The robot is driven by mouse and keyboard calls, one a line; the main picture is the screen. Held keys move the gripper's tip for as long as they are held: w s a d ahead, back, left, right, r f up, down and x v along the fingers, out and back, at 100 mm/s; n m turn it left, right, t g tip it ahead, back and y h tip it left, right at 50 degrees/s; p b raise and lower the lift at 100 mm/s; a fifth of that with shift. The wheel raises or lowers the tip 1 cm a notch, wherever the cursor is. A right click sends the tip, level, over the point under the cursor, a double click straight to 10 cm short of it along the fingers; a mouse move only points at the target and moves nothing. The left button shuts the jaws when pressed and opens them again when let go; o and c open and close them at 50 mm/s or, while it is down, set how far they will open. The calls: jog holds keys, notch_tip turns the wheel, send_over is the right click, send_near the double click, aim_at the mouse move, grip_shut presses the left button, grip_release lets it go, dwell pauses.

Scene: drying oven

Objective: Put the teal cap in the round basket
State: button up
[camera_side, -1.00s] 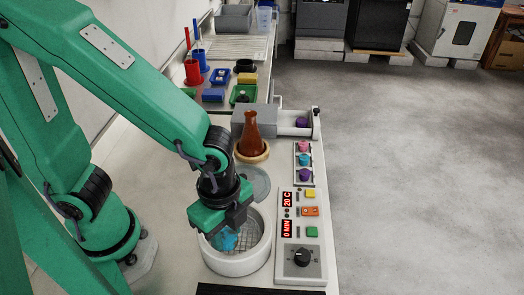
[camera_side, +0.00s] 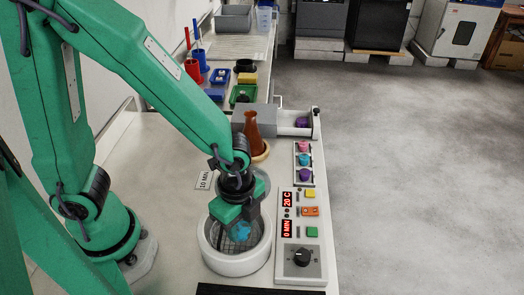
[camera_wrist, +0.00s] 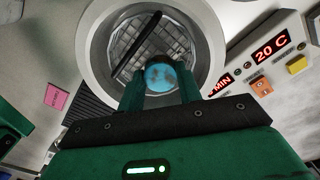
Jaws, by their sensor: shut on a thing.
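The teal cap (camera_side: 241,231) is between the fingers of my gripper (camera_side: 240,228), which is shut on it. In the wrist view the cap (camera_wrist: 161,77) shows as a blue-teal round thing between the two green fingertips. The round basket (camera_side: 224,243) is wire mesh inside a white round chamber (camera_side: 234,268). The gripper and cap are over the chamber opening, toward its far side in the side view. The mesh basket (camera_wrist: 168,40) with a dark bar across it also shows in the wrist view behind the cap. The exact height of the cap above the mesh is hard to tell.
A control panel (camera_side: 301,240) with buttons and a dial stands right of the chamber. A rack (camera_side: 304,160) holds pink, teal and purple items. A brown flask (camera_side: 253,134) stands behind my gripper. Bare worktop (camera_side: 160,210) lies to the left.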

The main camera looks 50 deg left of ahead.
aim_at(240, 227)
jog(key=shift+f, duration=1.2)
jog(key=shift+f, duration=0.15)
jog(key=o, duration=0.7)
jog(key=shift+c, duration=0.2)
notch_tip(240, 227, up, 12)
jog(key=shift+r, duration=0.2)
